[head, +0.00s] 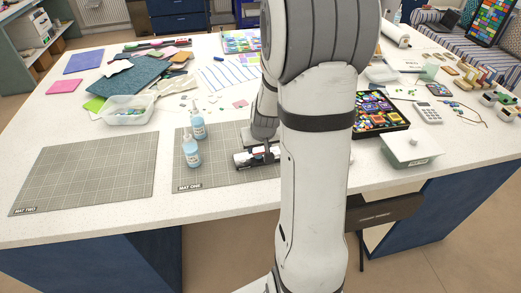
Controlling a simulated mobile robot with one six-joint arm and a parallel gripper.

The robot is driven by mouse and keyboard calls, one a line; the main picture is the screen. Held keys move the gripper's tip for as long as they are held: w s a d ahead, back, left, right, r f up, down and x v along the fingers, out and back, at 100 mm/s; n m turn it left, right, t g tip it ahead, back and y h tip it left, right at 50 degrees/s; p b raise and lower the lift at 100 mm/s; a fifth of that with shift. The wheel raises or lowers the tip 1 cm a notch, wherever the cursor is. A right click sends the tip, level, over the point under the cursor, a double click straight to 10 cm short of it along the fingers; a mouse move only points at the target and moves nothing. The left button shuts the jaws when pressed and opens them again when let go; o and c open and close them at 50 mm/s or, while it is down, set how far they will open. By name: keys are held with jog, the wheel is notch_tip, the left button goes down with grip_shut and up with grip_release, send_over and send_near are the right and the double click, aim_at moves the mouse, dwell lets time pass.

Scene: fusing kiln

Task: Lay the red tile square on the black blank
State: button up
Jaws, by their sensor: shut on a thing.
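My gripper (262,148) is low over mat one (195,183), partly hidden behind my own arm. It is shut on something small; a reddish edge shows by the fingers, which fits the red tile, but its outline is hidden. A dark piece (243,160), likely the black blank, lies on the mat right under the gripper. I cannot tell whether the held piece touches it or how squarely it sits.
Two pale blue bottles (191,152) stand on mat one left of the gripper. Mat two (85,175) is bare. A clear tub (128,110) is behind it. A black tray (380,112) of colourful pieces and a pale green lidded box (410,148) are at right.

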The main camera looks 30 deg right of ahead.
notch_tip(320, 180, down, 2)
jog(key=shift+f, duration=0.1)
jog(key=o, duration=0.5)
jog(key=shift+b, duration=0.3)
jog(key=o, duration=0.5)
